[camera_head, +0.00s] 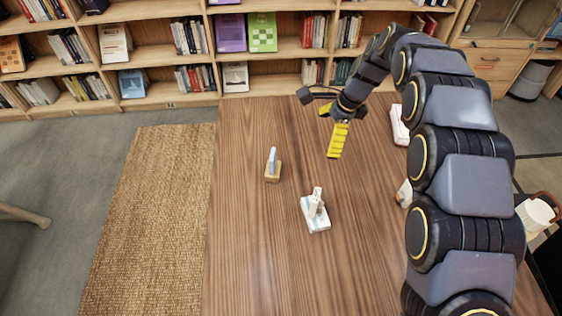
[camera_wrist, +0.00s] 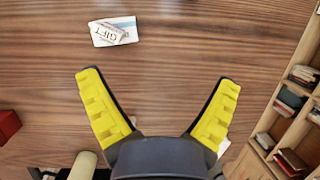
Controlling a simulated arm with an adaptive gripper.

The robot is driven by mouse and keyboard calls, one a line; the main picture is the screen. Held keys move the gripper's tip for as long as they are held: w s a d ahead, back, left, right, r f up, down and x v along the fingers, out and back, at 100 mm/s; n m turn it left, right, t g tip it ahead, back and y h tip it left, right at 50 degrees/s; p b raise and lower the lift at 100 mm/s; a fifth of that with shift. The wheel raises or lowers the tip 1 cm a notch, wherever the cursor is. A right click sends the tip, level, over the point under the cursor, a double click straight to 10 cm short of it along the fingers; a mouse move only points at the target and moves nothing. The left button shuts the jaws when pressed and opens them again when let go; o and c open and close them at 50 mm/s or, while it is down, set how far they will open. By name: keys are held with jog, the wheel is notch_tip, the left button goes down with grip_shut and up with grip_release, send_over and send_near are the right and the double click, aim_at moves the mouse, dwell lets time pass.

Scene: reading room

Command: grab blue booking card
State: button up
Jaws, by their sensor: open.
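A thin light-blue card (camera_head: 273,159) stands upright in a small wooden block holder (camera_head: 273,174) on the left part of the table in the head view. It looks like the blue booking card, but no print on it can be read. I do not find it in the wrist view. My gripper (camera_head: 329,135) is open and empty above the table, to the right of the card and farther back. Its yellow fingers are spread wide in the wrist view (camera_wrist: 158,79), with bare wood between the tips.
A white card (camera_head: 317,199) on a white-and-blue base (camera_head: 317,219) stands nearer the camera; the wrist view shows a "GIFT" card (camera_wrist: 113,34). A white box (camera_head: 400,125) lies right. The table (camera_head: 250,260) is clear around the wooden holder. Bookshelves (camera_head: 150,55) line the back.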

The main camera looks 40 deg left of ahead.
jog(key=m, duration=0.2)
send_near(272, 154)
jog(key=shift+g+y, duration=0.3)
jog(key=f, duration=0.3)
jog(key=a+f, duration=0.1)
jog(key=f, duration=0.1)
jog(key=shift+x, duration=1.25)
jog(key=x, duration=0.5)
jog(key=shift+s+d+f, duration=0.1)
jog(key=shift+s+f, duration=0.1)
jog(key=shift+f, duration=0.1)
jog(key=c, duration=1.2)
